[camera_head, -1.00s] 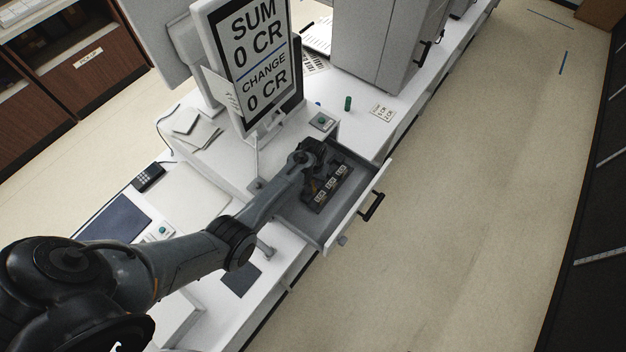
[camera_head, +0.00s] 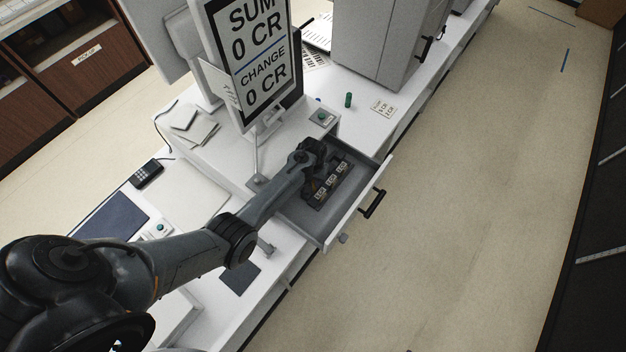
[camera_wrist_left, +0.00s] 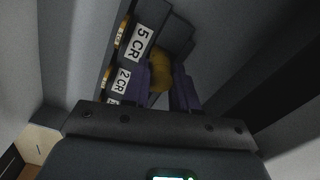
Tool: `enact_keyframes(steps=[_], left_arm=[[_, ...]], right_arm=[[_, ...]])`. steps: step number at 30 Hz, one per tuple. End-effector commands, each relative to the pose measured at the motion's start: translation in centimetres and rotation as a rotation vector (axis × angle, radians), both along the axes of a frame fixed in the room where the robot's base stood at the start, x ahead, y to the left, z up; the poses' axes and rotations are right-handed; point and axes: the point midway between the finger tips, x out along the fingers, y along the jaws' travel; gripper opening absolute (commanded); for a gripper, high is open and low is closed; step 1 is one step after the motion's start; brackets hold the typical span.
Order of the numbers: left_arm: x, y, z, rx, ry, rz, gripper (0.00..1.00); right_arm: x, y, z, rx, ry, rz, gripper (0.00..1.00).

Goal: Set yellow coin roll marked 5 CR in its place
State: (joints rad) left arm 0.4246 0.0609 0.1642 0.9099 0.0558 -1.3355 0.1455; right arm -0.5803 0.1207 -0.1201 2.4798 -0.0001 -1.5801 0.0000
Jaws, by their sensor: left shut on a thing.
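The yellow coin roll (camera_wrist_left: 160,72) is between the fingers of my left gripper (camera_wrist_left: 172,88) in the left wrist view, partly hidden by them. The gripper is shut on it, over the dark coin tray (camera_wrist_left: 178,35). The tray's slots carry white labels, 5 CR (camera_wrist_left: 141,44) and 2 CR (camera_wrist_left: 121,80) among them. The roll is near the 5 CR label; I cannot tell if it touches the tray. In the head view my left gripper (camera_head: 313,160) covers the tray's far side, and the roll is not discernible. The right gripper is not in view.
The tray sits in an open drawer (camera_head: 291,207) with a black handle (camera_head: 373,204). The till display (camera_head: 255,60) stands close behind my left gripper. A small green cylinder (camera_head: 348,100) stands on the counter to the right. The drawer floor in front is bare.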

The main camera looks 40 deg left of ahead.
Motion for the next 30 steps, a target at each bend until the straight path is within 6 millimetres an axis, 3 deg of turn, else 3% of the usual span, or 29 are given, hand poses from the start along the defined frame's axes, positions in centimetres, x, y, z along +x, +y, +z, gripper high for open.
enact_keyframes(steps=[5, 6, 12, 23, 30], left_arm=[[0.0, 0.0, 0.0, 0.000, 0.000, 0.000, 0.00], [0.0, 0.0, 0.0, 0.000, 0.000, 0.000, 0.29], [0.0, 0.0, 0.0, 0.000, 0.000, 0.000, 0.57], [0.0, 0.0, 0.3, 0.000, 0.000, 0.000, 0.57], [-0.1, 0.0, 2.9, 0.000, -0.001, 0.000, 0.57]], right_arm=[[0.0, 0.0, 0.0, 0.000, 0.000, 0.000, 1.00], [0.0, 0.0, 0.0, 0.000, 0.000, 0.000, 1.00], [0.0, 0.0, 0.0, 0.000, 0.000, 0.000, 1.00], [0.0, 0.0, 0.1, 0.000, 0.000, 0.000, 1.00], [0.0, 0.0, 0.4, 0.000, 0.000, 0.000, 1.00]])
